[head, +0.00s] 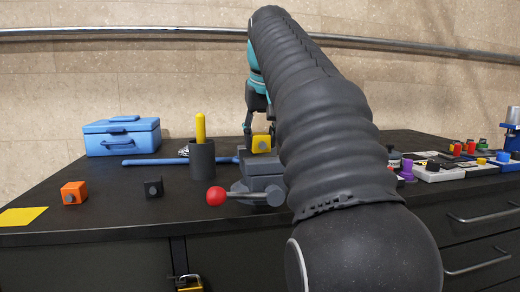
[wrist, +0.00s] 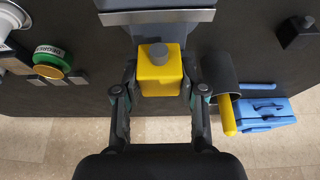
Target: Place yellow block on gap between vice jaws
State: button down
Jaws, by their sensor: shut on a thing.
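The yellow block (head: 261,143) has a grey round knob on one face. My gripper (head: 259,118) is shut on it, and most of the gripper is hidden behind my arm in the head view. In the wrist view the block (wrist: 159,78) sits between the two fingers of my gripper (wrist: 160,90). The grey vice (head: 262,184) has a handle with a red ball end. The block shows at the top of the vice, and a grey jaw of the vice (wrist: 157,17) shows just beyond it in the wrist view. I cannot tell whether the block touches the jaws.
A dark cup (head: 202,160) with a yellow stick stands close left of the vice. A blue toolbox (head: 122,138), an orange block (head: 74,193), a black block (head: 153,188) and a yellow sheet (head: 22,216) lie further left. Control boxes (head: 440,171) stand at right.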

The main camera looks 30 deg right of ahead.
jog(key=shift+f+b, duration=0.35)
jog(key=shift+f, duration=0.95)
jog(key=shift+f, duration=0.1)
jog(key=c, duration=0.7)
grip_release()
jog(key=shift+o, duration=0.2)
jog(key=shift+s+r, duration=0.1)
jog(key=shift+r, duration=0.35)
jog(key=p+v, duration=0.1)
jog(key=v, duration=1)
jog(key=shift+s+a+r, duration=0.1)
jog(key=shift+s, duration=0.05)
